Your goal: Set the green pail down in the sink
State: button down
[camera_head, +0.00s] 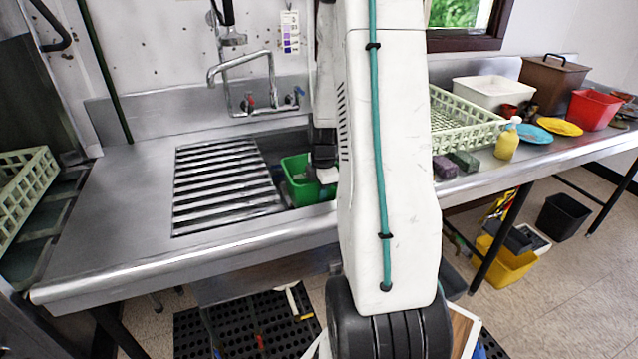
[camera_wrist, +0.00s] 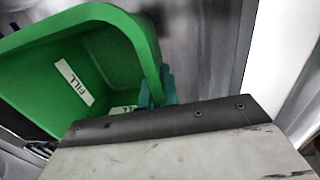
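The green pail (camera_head: 297,184) is in the sink opening, just right of the slatted drainboard. Its upper part shows at about the level of the sink rim (camera_head: 285,143), and I cannot tell whether its base touches the sink floor. In the wrist view the open pail (camera_wrist: 105,45) shows a white "FILL" label inside. My gripper (camera_wrist: 157,91) has its teal fingertips on either side of the pail's wall, near the rim, and appears shut on it. In the head view my gripper (camera_head: 322,172) is at the pail's right side; my arm hides the sink's right part.
A slatted drainboard (camera_head: 215,183) lies left of the sink, with a faucet (camera_head: 245,80) behind. To the right are a pale green dish rack (camera_head: 460,118), sponges (camera_head: 463,161), a yellow bottle (camera_head: 507,141) and a red tub (camera_head: 594,109). The left counter (camera_head: 120,205) is clear.

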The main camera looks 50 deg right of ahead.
notch_tip(320, 180, down, 16)
dwell(0.9)
jog(key=shift+r, duration=0.1)
jog(key=c, duration=1.6)
grip_release()
